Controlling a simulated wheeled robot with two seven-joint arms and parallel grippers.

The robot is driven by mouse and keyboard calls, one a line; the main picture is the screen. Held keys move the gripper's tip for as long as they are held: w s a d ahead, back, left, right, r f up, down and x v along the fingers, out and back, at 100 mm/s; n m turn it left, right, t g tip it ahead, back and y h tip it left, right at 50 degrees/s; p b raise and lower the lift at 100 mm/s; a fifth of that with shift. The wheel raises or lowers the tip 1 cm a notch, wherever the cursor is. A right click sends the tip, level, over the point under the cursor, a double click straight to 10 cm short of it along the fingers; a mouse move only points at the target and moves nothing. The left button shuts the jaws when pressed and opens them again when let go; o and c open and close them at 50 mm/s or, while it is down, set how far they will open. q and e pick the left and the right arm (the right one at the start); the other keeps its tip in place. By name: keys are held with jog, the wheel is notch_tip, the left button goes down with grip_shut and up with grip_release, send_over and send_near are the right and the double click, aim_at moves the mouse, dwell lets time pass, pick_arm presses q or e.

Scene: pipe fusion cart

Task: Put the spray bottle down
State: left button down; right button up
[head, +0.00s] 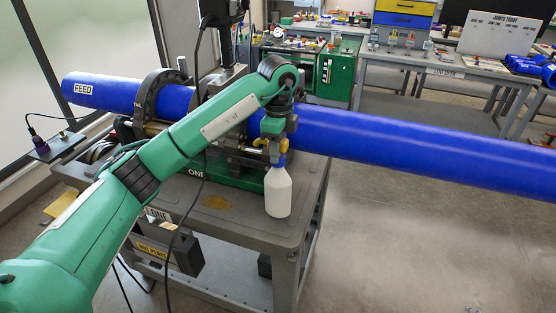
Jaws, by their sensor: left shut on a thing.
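The spray bottle (278,193) has a white body and a blue neck. It is upright at the right part of the grey cart top (240,228), in front of the blue pipe. My left gripper (275,149) comes down from above and is shut on the spray bottle at its head. The jaws hide most of the bottle's head. The bottle's base is at or just above the cart top; I cannot tell whether it touches. My right gripper is out of view.
A long blue pipe (400,142) runs across the cart through a dark clamp (157,97). A black cable hangs over the cart's front. Workbenches (440,68) and a green cabinet (335,75) stand behind. The cart top left of the bottle has free room.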

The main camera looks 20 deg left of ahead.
aim_at(277, 182)
pick_arm(q)
jog(key=shift+f+p, duration=0.5)
jog(key=shift+f, duration=1.6)
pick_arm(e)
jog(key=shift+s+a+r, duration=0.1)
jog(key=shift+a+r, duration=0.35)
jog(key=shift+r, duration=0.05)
pick_arm(q)
jog(key=shift+f, duration=0.1)
jog(key=c, duration=0.9)
grip_release()
jog(key=shift+f, duration=0.1)
jog(key=shift+c, duration=0.2)
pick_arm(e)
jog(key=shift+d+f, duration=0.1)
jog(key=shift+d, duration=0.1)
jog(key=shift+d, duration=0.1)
